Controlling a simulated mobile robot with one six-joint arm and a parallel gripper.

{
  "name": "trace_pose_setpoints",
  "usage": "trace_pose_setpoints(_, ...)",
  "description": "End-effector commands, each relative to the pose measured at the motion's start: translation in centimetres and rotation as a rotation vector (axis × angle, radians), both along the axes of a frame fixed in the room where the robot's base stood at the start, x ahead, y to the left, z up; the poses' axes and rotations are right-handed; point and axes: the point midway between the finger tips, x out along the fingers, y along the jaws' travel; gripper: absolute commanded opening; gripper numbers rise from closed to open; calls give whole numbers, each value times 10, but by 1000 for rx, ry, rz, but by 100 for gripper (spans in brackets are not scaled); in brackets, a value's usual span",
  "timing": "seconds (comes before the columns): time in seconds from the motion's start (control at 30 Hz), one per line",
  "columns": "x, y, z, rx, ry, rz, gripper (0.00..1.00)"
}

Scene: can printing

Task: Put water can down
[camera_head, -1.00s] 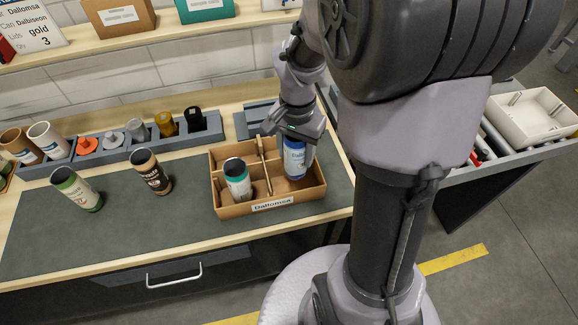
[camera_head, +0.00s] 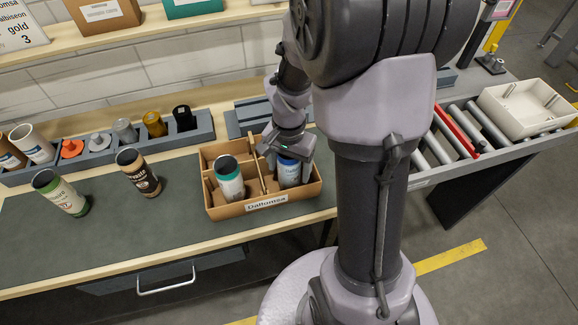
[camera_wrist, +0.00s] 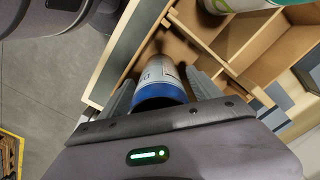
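The water can (camera_head: 289,173), white with a blue top, stands about upright in the right part of the cardboard box labelled "Dallomsa" (camera_head: 267,202). My gripper (camera_head: 287,155) reaches down over it from above. In the wrist view the gripper (camera_wrist: 162,82) has one finger on each side of the water can (camera_wrist: 160,82), close against it, and looks shut on it. The can's base is hidden, so I cannot tell whether it touches the box floor.
A white and teal can (camera_head: 230,182) stands in the box's left part, past a cardboard divider (camera_head: 261,176). A green can (camera_head: 62,195) and a brown can (camera_head: 138,175) stand on the mat. A grey rack (camera_head: 101,158) lies behind. A conveyor with a white tray (camera_head: 525,108) is at right.

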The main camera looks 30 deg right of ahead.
Motion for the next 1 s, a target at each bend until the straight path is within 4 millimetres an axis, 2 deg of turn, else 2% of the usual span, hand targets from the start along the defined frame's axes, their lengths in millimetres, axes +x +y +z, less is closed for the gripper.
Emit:
trace_pose_setpoints(0.17, 0, 0, 0, 0, 0, 0, 73)
trace_pose_setpoints(0.27, 0, 0, 8, -1, -1, 0, 73)
trace_pose_setpoints(0.37, 1, 0, 31, -1, -3, 1, 73)
trace_pose_setpoints(0.5, 1, 0, 75, -2, -5, 1, 73)
trace_pose_setpoints(0.6, 1, 0, 99, -1, -3, -1, 73)
trace_pose_setpoints(0.77, 0, 0, 122, -1, -2, 1, 73)
trace_pose_setpoints(0.87, -4, 13, 142, -1, -45, 44, 73)
trace_pose_setpoints(0.97, -24, 52, 184, 1, -173, 176, 73)
trace_pose_setpoints(1.0, -36, 70, 200, 3, -232, 242, 73)
